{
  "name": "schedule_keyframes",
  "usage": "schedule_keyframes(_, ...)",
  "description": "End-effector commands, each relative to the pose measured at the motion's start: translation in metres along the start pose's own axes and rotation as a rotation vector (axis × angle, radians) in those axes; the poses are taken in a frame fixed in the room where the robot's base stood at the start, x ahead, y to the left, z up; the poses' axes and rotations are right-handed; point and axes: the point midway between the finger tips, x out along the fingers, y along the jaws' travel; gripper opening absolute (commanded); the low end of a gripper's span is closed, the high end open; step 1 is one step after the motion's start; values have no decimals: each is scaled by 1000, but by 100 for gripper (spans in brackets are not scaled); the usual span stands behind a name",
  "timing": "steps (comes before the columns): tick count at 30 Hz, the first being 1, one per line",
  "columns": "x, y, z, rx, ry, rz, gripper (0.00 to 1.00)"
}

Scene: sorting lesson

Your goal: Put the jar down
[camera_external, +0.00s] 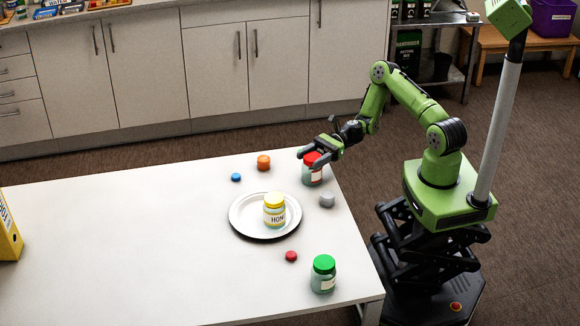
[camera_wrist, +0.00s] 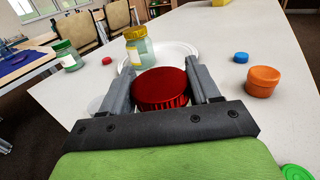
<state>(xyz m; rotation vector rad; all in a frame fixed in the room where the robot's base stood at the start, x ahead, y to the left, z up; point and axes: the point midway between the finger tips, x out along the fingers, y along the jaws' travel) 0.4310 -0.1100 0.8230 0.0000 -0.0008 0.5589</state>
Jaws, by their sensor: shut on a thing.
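A glass jar with a red lid (camera_external: 312,177) is at the right part of the white table, near its far right corner. My gripper (camera_external: 313,156) is shut on this jar at its lid. In the wrist view the red lid (camera_wrist: 160,88) sits between the two grey fingers of my gripper (camera_wrist: 161,84). The jar looks upright. Its body is hidden below the lid in the wrist view, and I cannot tell whether its base touches the table.
A green-lidded jar (camera_external: 323,275) stands near the front right. A grey lid (camera_external: 327,200), red lid (camera_external: 291,256), blue lid (camera_external: 236,177) and orange pot (camera_external: 263,162) lie nearby. The table's left is mostly clear.

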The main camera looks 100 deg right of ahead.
Motion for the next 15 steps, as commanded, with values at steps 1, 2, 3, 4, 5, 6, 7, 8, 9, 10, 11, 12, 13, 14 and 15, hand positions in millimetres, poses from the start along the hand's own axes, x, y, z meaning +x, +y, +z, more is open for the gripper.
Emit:
schedule_keyframes(1, 0, 0, 0, 1, 0, 0, 7)
schedule_keyframes(2, 0, 0, 2, 0, 0, 0, 7)
schedule_keyframes(3, 0, 0, 5, 0, 0, 1, 7)
schedule_keyframes(4, 0, 0, 10, -1, 0, 1, 7)
schedule_keyframes(5, 0, 0, 16, -2, 0, 1, 7)
schedule_keyframes(6, 0, 0, 26, -2, 0, 1, 7)
schedule_keyframes(7, 0, 0, 34, -3, 0, 1, 7)
schedule_keyframes(8, 0, 0, 43, -5, 0, 1, 7)
schedule_keyframes(9, 0, 0, 54, -4, 0, 1, 7)
schedule_keyframes(10, 0, 0, 62, -4, 1, 1, 7)
schedule_keyframes(11, 0, 0, 70, -4, 1, 0, 7)
schedule_keyframes(12, 0, 0, 78, -3, 1, 1, 7)
schedule_keyframes(13, 0, 0, 84, -3, 1, 1, 7)
schedule_keyframes(14, 0, 0, 89, -3, 1, 0, 7)
schedule_keyframes(15, 0, 0, 94, -3, 1, 0, 7)
